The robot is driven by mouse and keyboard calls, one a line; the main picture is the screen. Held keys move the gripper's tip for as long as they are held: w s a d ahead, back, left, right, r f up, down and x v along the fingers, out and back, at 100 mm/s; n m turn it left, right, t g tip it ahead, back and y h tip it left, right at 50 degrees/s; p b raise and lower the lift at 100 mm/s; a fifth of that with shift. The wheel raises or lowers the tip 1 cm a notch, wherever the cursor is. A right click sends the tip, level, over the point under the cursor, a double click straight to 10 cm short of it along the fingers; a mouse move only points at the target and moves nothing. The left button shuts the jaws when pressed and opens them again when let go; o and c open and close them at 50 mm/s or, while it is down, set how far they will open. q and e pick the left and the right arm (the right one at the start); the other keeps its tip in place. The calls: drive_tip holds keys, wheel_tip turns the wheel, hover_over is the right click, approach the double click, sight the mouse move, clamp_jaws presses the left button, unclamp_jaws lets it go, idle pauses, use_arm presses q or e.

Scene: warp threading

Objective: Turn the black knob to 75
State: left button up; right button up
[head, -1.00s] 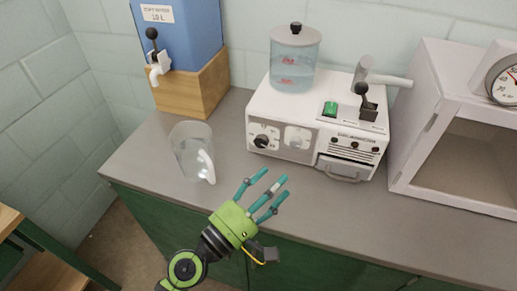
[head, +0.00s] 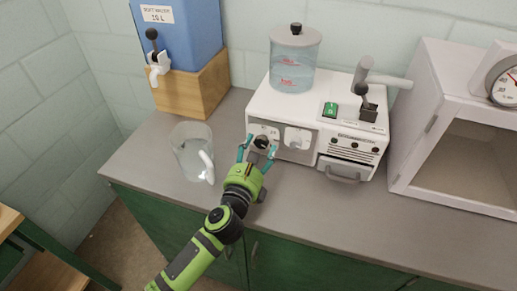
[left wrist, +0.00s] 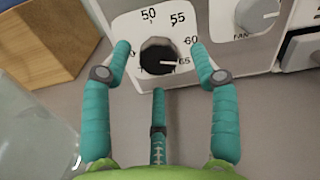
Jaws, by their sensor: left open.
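The black knob (head: 261,142) is on the left of the front face of a white machine (head: 280,108). In the left wrist view the black knob (left wrist: 158,57) sits in a dial marked 50, 55, 60 and 65. My left gripper (head: 257,152) is open in front of the knob. In the left wrist view the teal fingers (left wrist: 160,62) stand at the left, right and below the knob, with gaps showing. I cannot see 75 on the dial. My right gripper is not in view.
A white knob (head: 297,138), also in the left wrist view (left wrist: 256,12), is close on the right. A clear jug (head: 190,150) stands left of my arm. A blue dispenser (head: 182,32) is behind it. A white cabinet (head: 455,150) stands right.

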use_arm(q)
drive_tip(key=shift+w+d, duration=0.1)
drive_tip(key=shift+w, duration=0.2)
drive_tip(key=c, duration=1.1)
drive_tip(key=shift+s, duration=0.1)
drive_tip(key=shift+c, duration=0.2)
drive_tip(key=shift+f, duration=0.15)
